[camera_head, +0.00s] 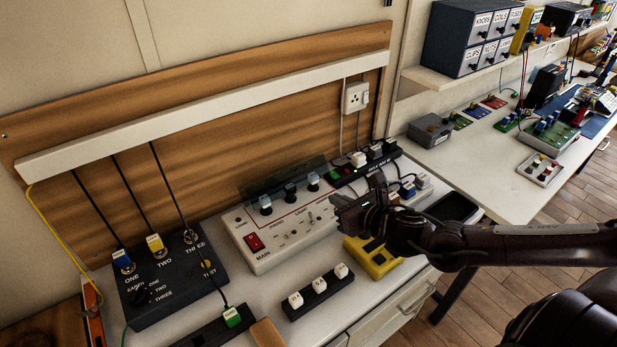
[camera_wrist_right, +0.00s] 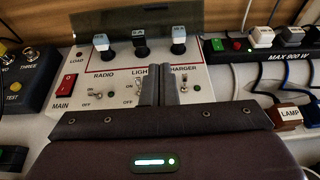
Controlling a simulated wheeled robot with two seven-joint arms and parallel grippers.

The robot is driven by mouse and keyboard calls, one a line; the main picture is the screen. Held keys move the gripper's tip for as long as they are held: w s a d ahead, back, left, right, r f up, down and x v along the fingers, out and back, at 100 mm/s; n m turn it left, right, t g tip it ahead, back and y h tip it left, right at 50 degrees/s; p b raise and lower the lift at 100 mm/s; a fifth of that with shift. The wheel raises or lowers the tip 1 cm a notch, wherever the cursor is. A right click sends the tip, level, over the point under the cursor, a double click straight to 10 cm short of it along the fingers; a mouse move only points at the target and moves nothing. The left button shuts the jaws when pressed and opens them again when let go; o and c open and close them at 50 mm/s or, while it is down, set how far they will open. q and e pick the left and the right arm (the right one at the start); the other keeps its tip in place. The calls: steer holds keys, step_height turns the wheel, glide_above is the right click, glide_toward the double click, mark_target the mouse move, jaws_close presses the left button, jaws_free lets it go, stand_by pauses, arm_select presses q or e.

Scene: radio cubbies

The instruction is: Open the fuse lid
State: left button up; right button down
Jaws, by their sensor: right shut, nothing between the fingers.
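The fuse lid (camera_head: 285,177) is a dark see-through panel at the back of the white fuse box (camera_head: 262,262). It stands tilted up behind the fuses, and it also shows at the top of the right wrist view (camera_wrist_right: 140,18). Several dark fuses with pale tops, such as the left one (camera_head: 265,205), stand uncovered in front of it. My right gripper (camera_head: 342,203) is shut and empty. It is over the box's right front part, apart from the lid; in the right wrist view its fingers (camera_wrist_right: 158,62) overlap the switch row. My left gripper is out of view.
A grey switch box (camera_head: 165,290) with cables stands left. A power strip (camera_head: 375,158) with plugs lies behind right. A yellow block (camera_head: 372,257) and a black strip with white knobs (camera_head: 318,291) sit in front. A side bench (camera_head: 490,165) stands further right.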

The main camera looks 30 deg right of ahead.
mark_target(302, 171)
steer(key=x, duration=0.8)
steer(key=shift+w, duration=0.3)
steer(key=shift+w+a+r+p, duration=0.2)
steer(key=shift+w+r+p, duration=0.55)
steer(key=shift+r, duration=0.2)
steer(key=shift+w+r, duration=0.45)
steer(key=shift+r, duration=0.05)
steer(key=shift+p, duration=0.3)
